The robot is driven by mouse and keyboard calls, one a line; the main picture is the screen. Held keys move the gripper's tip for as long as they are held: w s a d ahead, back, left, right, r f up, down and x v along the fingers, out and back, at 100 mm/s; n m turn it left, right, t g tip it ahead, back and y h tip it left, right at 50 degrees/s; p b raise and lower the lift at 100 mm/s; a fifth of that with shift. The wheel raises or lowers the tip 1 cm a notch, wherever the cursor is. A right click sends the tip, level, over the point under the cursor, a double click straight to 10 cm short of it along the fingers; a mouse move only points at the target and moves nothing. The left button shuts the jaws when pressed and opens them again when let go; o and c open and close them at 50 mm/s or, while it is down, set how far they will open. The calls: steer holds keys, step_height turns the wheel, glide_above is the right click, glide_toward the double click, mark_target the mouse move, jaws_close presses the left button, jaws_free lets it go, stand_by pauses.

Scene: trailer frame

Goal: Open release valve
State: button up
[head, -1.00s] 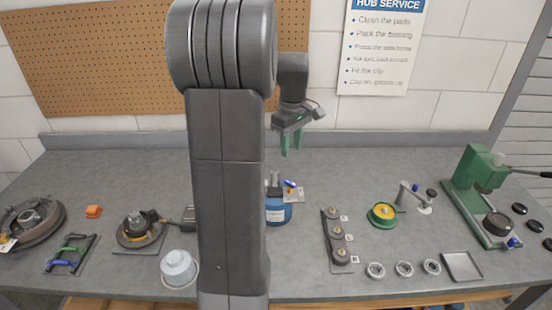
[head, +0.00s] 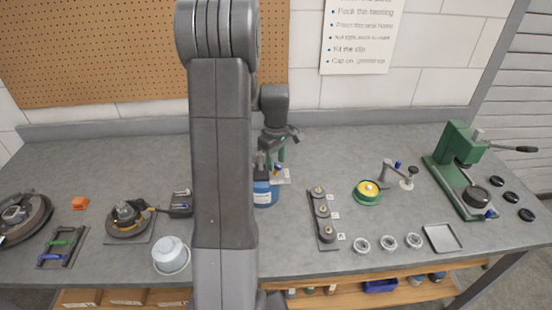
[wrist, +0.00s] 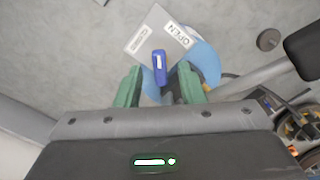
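The release valve's blue lever (wrist: 159,66) shows in the wrist view in front of a pale plate (wrist: 150,37). One plate label reads OPEN, on the right; the left label is too small to read surely. The plate is at a blue tank (head: 265,195), partly hidden behind my arm in the head view. My gripper (wrist: 159,70) is open. Its two green fingers stand on either side of the lever, with gaps to both. In the head view my gripper (head: 275,153) hangs just above the tank; whether the fingers reach the lever's height is hard to tell.
The bench behind the tank is clear.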

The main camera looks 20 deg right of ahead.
steer(key=shift+f, duration=0.35)
jaws_close()
steer(key=m+b, duration=0.1)
steer(key=m, duration=0.3)
steer(key=shift+b, duration=0.4)
steer(key=m+b, duration=0.1)
steer(key=m, duration=0.3)
steer(key=shift+r, duration=0.1)
steer(key=shift+m, duration=0.5)
